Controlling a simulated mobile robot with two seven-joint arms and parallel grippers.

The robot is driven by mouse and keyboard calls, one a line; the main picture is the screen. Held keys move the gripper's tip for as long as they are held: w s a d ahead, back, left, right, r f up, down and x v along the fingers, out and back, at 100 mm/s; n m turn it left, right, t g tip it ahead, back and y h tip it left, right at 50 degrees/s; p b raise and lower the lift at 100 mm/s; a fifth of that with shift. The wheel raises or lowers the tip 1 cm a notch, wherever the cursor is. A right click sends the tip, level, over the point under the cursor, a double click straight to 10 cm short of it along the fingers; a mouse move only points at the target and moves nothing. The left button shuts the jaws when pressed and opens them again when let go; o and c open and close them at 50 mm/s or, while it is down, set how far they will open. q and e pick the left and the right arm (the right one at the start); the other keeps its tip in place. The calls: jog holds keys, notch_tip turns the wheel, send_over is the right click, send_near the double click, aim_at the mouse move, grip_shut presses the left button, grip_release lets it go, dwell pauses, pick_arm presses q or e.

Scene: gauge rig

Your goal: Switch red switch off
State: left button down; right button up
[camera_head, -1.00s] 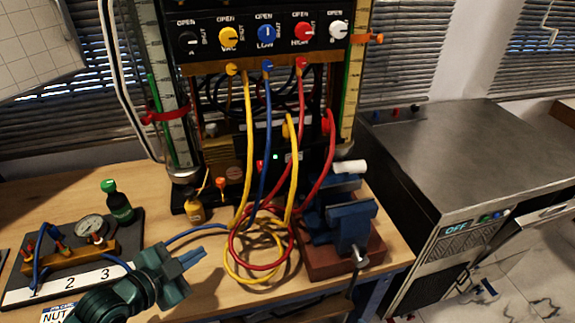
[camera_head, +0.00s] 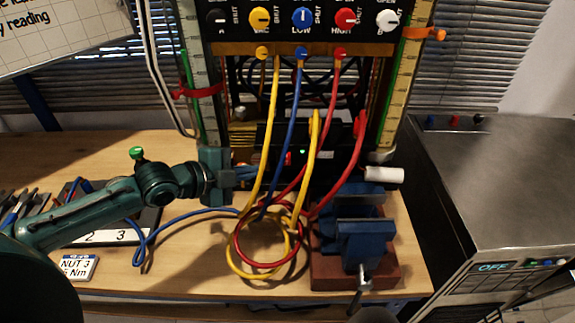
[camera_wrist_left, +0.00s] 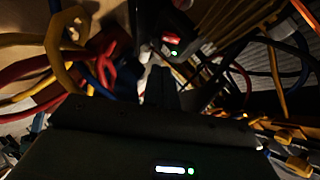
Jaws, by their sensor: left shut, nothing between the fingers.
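The red switch (camera_head: 289,158) is a small red rocker on the front of a black box (camera_head: 268,138), behind the hanging hoses. A green light glows on the box to its right. In the left wrist view the red switch (camera_wrist_left: 171,38) shows above the fingers, beside the lit green light. My left gripper (camera_head: 253,174) is shut and empty, just left of the switch and apart from it as far as I can tell. Its fingers (camera_wrist_left: 161,88) point towards the box in the left wrist view. The yellow and blue hoses partly cover the gap. My right gripper is not in view.
Yellow, blue and red hoses (camera_head: 268,233) hang from the valve panel (camera_head: 330,18) and coil on the bench. A blue vise (camera_head: 364,240) stands to the right. Bare bench shows at front centre-left.

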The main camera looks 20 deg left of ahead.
aim_at(286, 159)
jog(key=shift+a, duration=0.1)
pick_arm(q)
jog(key=p+x, duration=0.1)
jog(key=x, duration=0.9)
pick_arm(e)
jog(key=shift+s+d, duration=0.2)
